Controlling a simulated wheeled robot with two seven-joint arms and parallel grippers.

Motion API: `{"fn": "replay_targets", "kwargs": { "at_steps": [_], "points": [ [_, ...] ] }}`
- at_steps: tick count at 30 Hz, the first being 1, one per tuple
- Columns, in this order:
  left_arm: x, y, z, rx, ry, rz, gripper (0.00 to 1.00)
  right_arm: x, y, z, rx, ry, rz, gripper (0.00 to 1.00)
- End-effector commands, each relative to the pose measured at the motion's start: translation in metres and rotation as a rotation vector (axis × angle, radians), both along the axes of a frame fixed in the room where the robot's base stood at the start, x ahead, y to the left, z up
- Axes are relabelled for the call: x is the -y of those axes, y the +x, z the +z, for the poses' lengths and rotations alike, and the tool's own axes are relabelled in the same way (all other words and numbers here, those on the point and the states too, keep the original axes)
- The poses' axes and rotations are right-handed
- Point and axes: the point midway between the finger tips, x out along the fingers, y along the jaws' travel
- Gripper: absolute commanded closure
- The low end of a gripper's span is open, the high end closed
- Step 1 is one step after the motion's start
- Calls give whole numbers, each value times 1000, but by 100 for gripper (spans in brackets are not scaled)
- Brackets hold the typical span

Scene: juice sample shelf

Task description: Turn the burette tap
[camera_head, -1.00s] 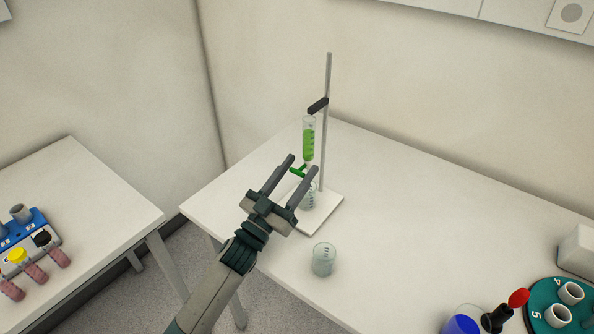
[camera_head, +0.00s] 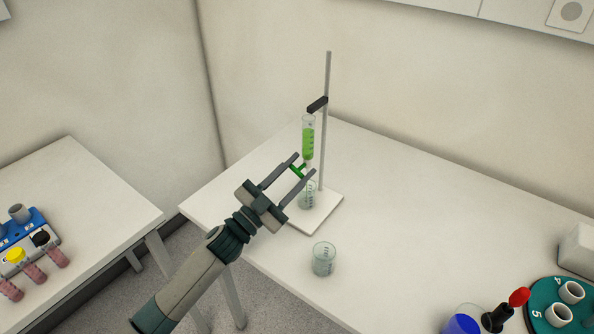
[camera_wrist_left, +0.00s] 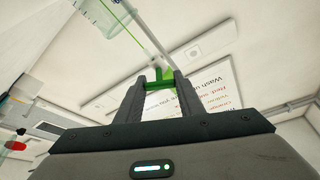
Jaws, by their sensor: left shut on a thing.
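The burette (camera_head: 308,138) holds green liquid and is clamped to an upright stand rod (camera_head: 325,130). Its green tap (camera_head: 298,170) sits below the tube, between the fingers of my left gripper (camera_head: 304,164). My left gripper is shut on the tap. A beaker (camera_head: 307,197) stands on the white stand base (camera_head: 325,212) under the burette, partly behind a finger. My right gripper is not in view.
An empty-looking beaker (camera_head: 324,259) stands on the table (camera_head: 420,220) in front of the stand. A green round rack (camera_head: 540,297), a red-topped item (camera_head: 518,297) and a blue item (camera_head: 461,324) are at lower right. A side table (camera_head: 85,190) is at left.

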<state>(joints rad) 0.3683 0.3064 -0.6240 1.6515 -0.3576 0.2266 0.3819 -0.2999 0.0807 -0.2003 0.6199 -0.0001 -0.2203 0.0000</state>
Motion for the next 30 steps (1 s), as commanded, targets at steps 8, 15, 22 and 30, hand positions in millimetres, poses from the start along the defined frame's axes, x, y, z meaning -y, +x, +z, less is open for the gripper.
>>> {"fn": "replay_targets", "kwargs": {
  "at_steps": [8,15,22,30],
  "points": [
    [0,0,0,-1,-1,-1,47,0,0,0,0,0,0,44],
    [0,-1,-1,-1,-2,0,47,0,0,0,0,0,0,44],
    [-9,-8,-7,-2,0,1,47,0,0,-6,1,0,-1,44],
    [-38,-36,-24,-2,0,1,47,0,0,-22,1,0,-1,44]
  ]
}}
